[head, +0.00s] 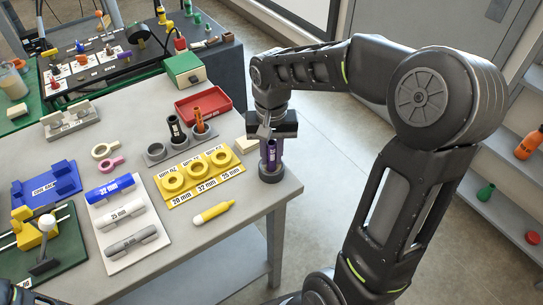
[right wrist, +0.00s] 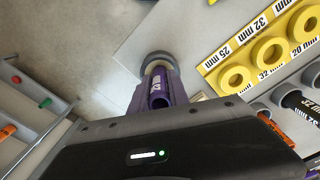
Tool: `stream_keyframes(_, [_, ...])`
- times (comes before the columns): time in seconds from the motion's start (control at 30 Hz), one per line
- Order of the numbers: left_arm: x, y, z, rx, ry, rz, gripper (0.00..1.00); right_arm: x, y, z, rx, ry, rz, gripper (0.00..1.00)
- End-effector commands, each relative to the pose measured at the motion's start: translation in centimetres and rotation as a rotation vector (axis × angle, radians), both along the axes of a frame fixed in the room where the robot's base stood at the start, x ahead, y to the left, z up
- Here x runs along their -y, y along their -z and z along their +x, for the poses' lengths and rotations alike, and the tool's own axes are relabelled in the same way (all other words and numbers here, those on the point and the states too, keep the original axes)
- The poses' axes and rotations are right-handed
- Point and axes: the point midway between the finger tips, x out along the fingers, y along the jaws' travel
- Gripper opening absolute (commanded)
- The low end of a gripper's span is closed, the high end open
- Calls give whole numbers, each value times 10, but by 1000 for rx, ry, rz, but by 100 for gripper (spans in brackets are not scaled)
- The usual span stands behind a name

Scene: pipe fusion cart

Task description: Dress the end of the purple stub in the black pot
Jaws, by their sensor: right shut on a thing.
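The purple stub (head: 271,153) stands upright in my right gripper (head: 270,141), which is shut on it near the table's right edge. The black pot (head: 271,173) is directly under the stub, at the table corner. The stub's lower end is at the pot's mouth and appears to be inside it; how deep I cannot tell. In the right wrist view the purple stub (right wrist: 158,94) runs to the round pot (right wrist: 157,61), whose rim shows around its far end. My left gripper is not in view.
A yellow holder (head: 200,176) with rings labelled by size lies left of the pot. A grey rack (head: 178,142) holds a black and an orange stub. A red tray (head: 203,103) is behind it. A yellow marker-like tube (head: 213,212) lies in front. Open floor is right of the table.

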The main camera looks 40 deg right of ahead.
Motion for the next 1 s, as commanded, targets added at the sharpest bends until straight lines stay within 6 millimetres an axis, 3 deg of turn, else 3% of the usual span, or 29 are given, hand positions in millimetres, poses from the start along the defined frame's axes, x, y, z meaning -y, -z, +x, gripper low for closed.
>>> stream_keyframes(0.37, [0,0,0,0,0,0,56,0,2,-2,-6,2,2,0])
stream_keyframes(0.73, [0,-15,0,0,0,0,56,-1,0,-2,-6,-495,2,0])
stream_keyframes(1.0, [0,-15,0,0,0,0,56,-1,1,-2,-6,-583,2,0])
